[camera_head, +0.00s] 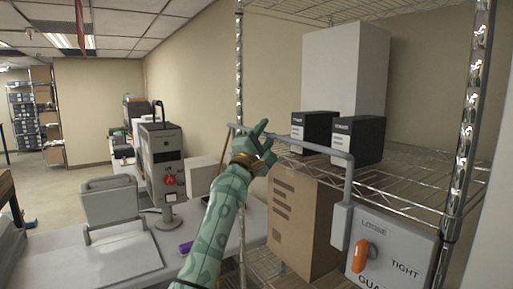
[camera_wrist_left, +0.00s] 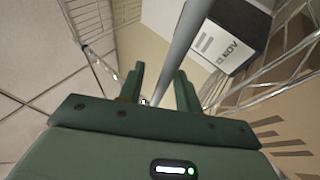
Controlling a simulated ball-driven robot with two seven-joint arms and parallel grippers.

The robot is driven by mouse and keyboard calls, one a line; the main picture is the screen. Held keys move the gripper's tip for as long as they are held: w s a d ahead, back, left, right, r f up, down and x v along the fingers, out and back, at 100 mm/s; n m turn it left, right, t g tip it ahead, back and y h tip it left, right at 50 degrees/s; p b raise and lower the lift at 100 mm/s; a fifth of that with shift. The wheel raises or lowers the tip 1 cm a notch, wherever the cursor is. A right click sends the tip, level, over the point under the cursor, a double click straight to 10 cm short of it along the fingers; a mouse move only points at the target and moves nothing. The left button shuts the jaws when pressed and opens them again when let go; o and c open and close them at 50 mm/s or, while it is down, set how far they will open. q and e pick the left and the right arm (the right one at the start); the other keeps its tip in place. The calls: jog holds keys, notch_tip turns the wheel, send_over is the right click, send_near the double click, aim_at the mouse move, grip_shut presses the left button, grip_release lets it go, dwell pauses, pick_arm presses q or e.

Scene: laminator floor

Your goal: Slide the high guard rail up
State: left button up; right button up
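The high guard rail (camera_head: 318,149) is a grey tube. It runs across the front of the wire shelf and bends down at the right into a grey bracket (camera_head: 341,226). Beside the bracket is a grey box (camera_head: 405,243) marked LOOSE and TIGHT, with an orange knob (camera_head: 361,256) turned upward near LOOSE. My left gripper (camera_head: 266,138) is green and is at the left part of the rail. In the left wrist view the rail (camera_wrist_left: 182,45) runs down to between the two spread fingers (camera_wrist_left: 161,80). Contact cannot be told. My right gripper is not in view.
Two black-and-white boxes (camera_head: 358,140) and a tall white carton (camera_head: 345,70) stand on the wire shelf behind the rail. A brown carton (camera_head: 300,222) is below. Chrome posts (camera_head: 466,130) flank the shelf. A table (camera_head: 120,250) with a grey machine is at the left.

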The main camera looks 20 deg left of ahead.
pick_arm(q)
jog(key=b+v, duration=0.1)
jog(key=v, duration=1.4)
jog(key=shift+s+a+f+b, duration=0.15)
jog(key=shift+s+a+b, duration=0.05)
jog(key=shift+s+b, duration=0.2)
